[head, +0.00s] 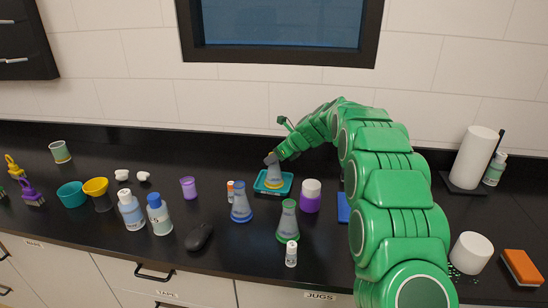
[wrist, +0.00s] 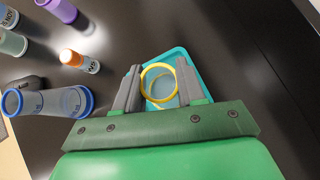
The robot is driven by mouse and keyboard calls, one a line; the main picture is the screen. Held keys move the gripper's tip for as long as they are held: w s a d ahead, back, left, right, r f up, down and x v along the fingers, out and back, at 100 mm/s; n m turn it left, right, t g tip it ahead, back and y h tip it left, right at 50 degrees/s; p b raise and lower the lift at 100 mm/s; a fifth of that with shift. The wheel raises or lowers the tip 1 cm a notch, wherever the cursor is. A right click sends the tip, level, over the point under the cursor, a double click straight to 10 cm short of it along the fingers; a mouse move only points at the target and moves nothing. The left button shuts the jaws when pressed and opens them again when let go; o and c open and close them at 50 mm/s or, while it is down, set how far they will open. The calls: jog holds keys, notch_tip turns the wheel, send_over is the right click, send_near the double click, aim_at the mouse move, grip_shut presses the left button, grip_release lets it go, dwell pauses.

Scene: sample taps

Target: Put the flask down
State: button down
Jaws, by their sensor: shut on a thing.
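A clear conical flask with a yellow band (head: 274,176) stands upright at the teal tray (head: 259,188), its base within the tray's outline. I cannot tell whether its base touches the tray. My gripper (head: 271,159) is shut on the flask's upper part, coming from above and the right. In the wrist view my gripper's two grey fingers (wrist: 158,72) lie on either side of the flask's yellow ring (wrist: 145,83), with the teal tray (wrist: 178,54) behind. The fingers hide part of the flask.
A blue flask (head: 240,206) and a green flask (head: 287,224) stand in front of the tray. A purple-and-white jar (head: 311,196) is close on its right, and a small orange-capped bottle (head: 231,191) on its left. The wall is behind; the black counter left of the tray has free room.

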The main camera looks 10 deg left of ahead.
jog(key=c, duration=0.7)
grip_release()
jog(key=shift+f, duration=0.1)
jog(key=shift+o, duration=0.2)
jog(key=v, duration=1.2)
jog(key=s+d+r+n+g+h, duration=0.1)
jog(key=s+d+r+n, duration=0.15)
jog(key=s, duration=0.45)
jog(key=s+d+r+n+g+h, duration=0.1)
jog(key=s+n, duration=0.3)
jog(key=s, duration=0.3)
jog(key=s+d+f+n+g+h, duration=0.1)
jog(key=s+d+n, duration=0.4)
jog(key=s, duration=1)
jog(key=s+d+f+n+g+h, duration=0.1)
jog(key=s+d+n, duration=0.4)
jog(key=s, duration=1)
jog(key=s+d+f+n+g+h, duration=0.1)
jog(key=s+d+f+n+h, duration=0.2)
jog(key=s, duration=1.2)
jog(key=d+n+h, duration=0.1)
jog(key=d+n, duration=0.2)
jog(key=d, duration=0.2)
jog(key=shift+s, duration=0.35)
